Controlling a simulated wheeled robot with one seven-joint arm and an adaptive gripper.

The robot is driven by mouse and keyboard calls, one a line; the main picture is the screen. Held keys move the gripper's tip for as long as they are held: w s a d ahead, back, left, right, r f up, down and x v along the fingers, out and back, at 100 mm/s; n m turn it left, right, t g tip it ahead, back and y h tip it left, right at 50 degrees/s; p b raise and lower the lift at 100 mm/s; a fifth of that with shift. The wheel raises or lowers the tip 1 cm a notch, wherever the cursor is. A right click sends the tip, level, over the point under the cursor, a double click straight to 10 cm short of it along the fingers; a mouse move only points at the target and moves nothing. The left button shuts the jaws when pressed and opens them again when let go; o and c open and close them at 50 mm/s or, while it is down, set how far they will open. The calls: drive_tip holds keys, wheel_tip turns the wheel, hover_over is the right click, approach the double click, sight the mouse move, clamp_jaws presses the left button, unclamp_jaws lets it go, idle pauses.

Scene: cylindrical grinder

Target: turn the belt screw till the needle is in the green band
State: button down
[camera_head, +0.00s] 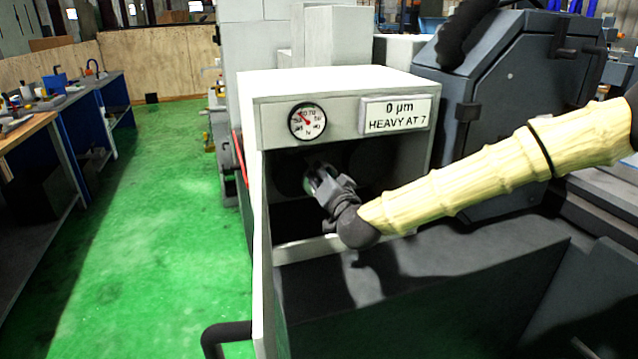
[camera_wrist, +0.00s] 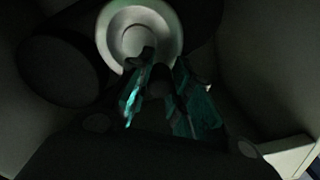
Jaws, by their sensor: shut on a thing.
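The dial gauge (camera_head: 307,121) is a round white face in a black rim on the front of the pale machine cabinet. Its red needle points to the upper left; the face is too small for me to make out a green band. My gripper (camera_head: 318,182) reaches into the dark opening below the gauge. In the wrist view its two fingers (camera_wrist: 160,75) are closed around a small dark piece, which looks like the belt screw (camera_wrist: 160,82). The screw is mostly hidden between the fingers and in shadow. A pale round pulley (camera_wrist: 138,36) lies just beyond the fingertips.
A dark cylinder (camera_wrist: 62,72) lies left of the fingers. The cabinet walls (camera_head: 262,190) surround the opening closely. Green floor (camera_head: 180,200) is clear on the left, before the workbenches (camera_head: 95,85).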

drive_tip(key=shift+d+m, duration=0.25)
drive_tip(key=shift+m, duration=0.35)
drive_tip(key=shift+b, duration=0.3)
drive_tip(key=c, duration=1.3)
unclamp_jaws()
drive_tip(key=shift+w, duration=0.1)
drive_tip(key=v, duration=1.2)
